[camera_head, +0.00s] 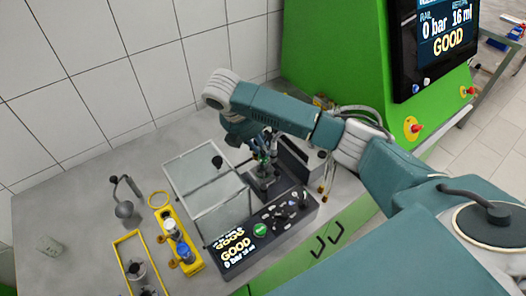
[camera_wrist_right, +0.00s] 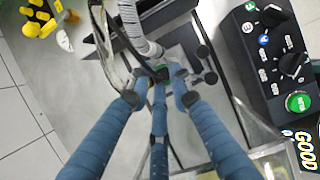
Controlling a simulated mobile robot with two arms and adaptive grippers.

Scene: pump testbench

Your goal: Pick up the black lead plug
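My right gripper (camera_head: 262,158) points down over the testbench, between the clear-lidded box and a dark upright block. In the right wrist view its three blue fingers reach forward, and their dark tips (camera_wrist_right: 160,92) come near each other. A small dark piece with some green (camera_wrist_right: 161,73) shows at the tips, where a grey ribbed lead (camera_wrist_right: 138,32) ends. It may be the black lead plug, but I cannot tell whether the fingers touch or hold it. My left gripper is not in view.
A control panel (camera_head: 285,213) with knobs and a green button lies close to the gripper. The clear-lidded box (camera_head: 205,180) is left of it. A yellow holder (camera_head: 190,262) with bottles stands further left. The green cabinet (camera_head: 335,45) rises behind.

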